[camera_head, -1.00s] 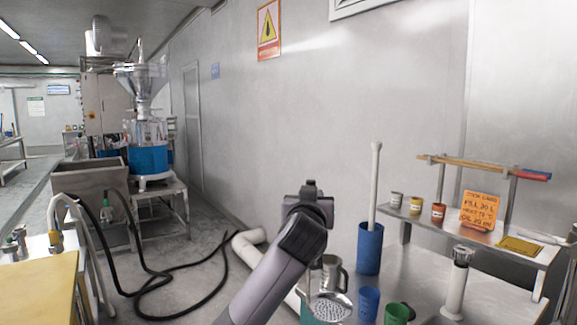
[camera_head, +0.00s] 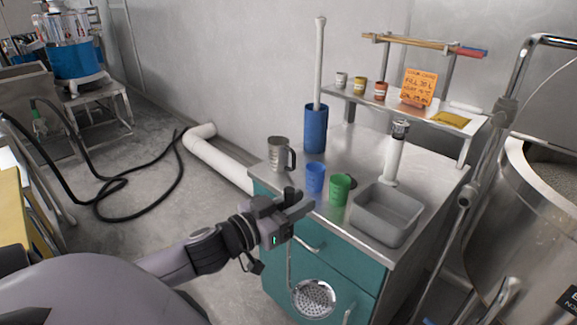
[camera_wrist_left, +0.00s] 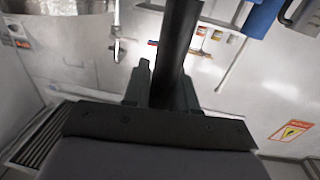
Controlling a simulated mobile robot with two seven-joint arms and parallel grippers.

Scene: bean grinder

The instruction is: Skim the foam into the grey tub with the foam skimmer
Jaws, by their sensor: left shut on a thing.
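My left gripper (camera_head: 294,208) is shut on the foam skimmer (camera_head: 313,298). The skimmer's round perforated head hangs low in front of the teal cabinet. In the left wrist view its dark handle (camera_wrist_left: 178,45) runs between my fingers. The grey tub (camera_head: 388,215) stands on the steel counter's right front corner, to the right of my gripper. At the right edge a large steel vat (camera_head: 515,235) is partly in view. A pale speckled surface, apparently foam (camera_head: 558,172), shows inside its rim. My right gripper is not in view.
The counter holds a steel jug (camera_head: 278,155), a blue cup (camera_head: 315,178), a green cup (camera_head: 339,188), a tall blue container (camera_head: 316,128) and a white upright cylinder (camera_head: 394,155). A raised shelf (camera_head: 395,107) stands behind. Floor left of the cabinet (camera_head: 340,265) has a black hose (camera_head: 120,215).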

